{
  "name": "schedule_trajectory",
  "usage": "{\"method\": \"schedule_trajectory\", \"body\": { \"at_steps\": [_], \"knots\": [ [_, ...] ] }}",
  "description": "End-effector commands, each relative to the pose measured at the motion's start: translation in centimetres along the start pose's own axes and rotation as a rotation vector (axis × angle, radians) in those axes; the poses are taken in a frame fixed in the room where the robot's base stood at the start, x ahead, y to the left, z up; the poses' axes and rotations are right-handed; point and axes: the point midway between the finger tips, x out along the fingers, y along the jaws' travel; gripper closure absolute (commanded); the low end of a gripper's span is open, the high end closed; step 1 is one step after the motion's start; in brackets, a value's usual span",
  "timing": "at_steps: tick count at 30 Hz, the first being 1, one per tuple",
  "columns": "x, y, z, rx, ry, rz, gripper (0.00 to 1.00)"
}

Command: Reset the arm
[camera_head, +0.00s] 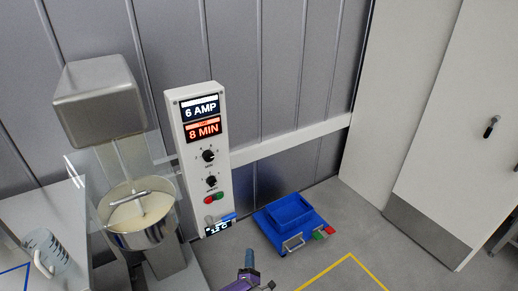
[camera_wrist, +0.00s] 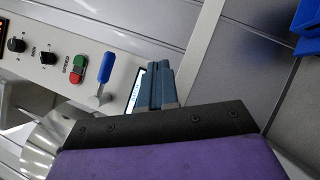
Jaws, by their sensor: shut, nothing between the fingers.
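My gripper (camera_head: 249,258) shows at the bottom of the head view, low in front of the control panel (camera_head: 202,157). In the wrist view its two blue-grey fingers (camera_wrist: 161,84) are together with nothing between them. The panel stands upright against the wall and shows "6 AMP" and "8 MIN", with two black knobs and red and green buttons. In the wrist view a lever with a blue handle (camera_wrist: 106,67) sits beside the buttons, left of my fingers and apart from them in the picture.
A mixer (camera_head: 101,103) with a steel bowl (camera_head: 148,237) of pale contents stands left of the panel. A blue bin (camera_head: 291,213) sits on the floor at right. A white door (camera_head: 462,140) is farther right. Yellow floor tape (camera_head: 326,271) marks open floor in front.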

Motion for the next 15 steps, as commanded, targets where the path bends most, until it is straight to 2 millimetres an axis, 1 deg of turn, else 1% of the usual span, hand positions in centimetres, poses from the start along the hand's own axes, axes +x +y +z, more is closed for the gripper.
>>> {"method": "schedule_trajectory", "body": {
  "at_steps": [2, 5, 11, 12, 15],
  "knots": [
    [0.3, 0.2, -0.2, 0.008, 0.001, -0.006, 1.0],
    [1.5, 0.4, -0.5, 0.049, 0.004, -0.042, 1.0],
    [5.8, 1.4, -0.4, 0.235, 0.013, -0.198, 1.0],
    [6.8, 1.8, -0.3, 0.278, 0.013, -0.229, 1.0],
    [8.7, 2.6, 0.2, 0.383, 0.017, -0.318, 1.0]
  ]
}}
